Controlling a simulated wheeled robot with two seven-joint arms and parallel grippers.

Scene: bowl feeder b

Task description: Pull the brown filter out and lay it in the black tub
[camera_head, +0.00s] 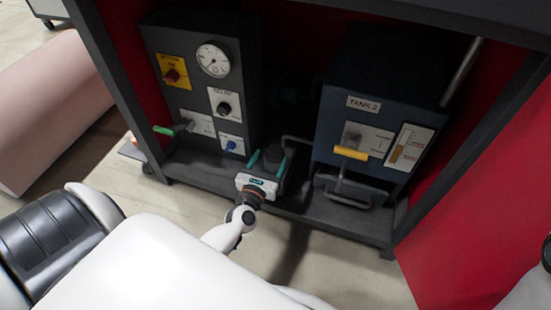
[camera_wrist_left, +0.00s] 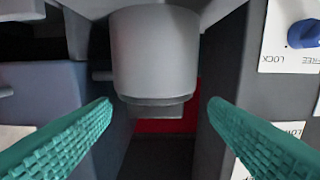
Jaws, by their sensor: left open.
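My left gripper (camera_head: 270,163) reaches into the lower middle of the dark cabinet, between two panelled boxes. Its teal fingers are spread wide and empty. In the left wrist view the open left gripper (camera_wrist_left: 160,105) has a finger on either side, with a grey cylindrical housing (camera_wrist_left: 155,52) ahead and between them; I cannot tell whether they touch. The housing shows as a dark shape (camera_head: 272,153) between the fingers in the head view. I cannot make out a brown filter or clearly identify a black tub. My right gripper is out of view.
The left box carries a gauge (camera_head: 213,59), a red knob (camera_head: 172,75) and a green-handled lever (camera_head: 165,130). A blue knob (camera_wrist_left: 304,33) sits by "LOCK". Red panels flank the cabinet.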

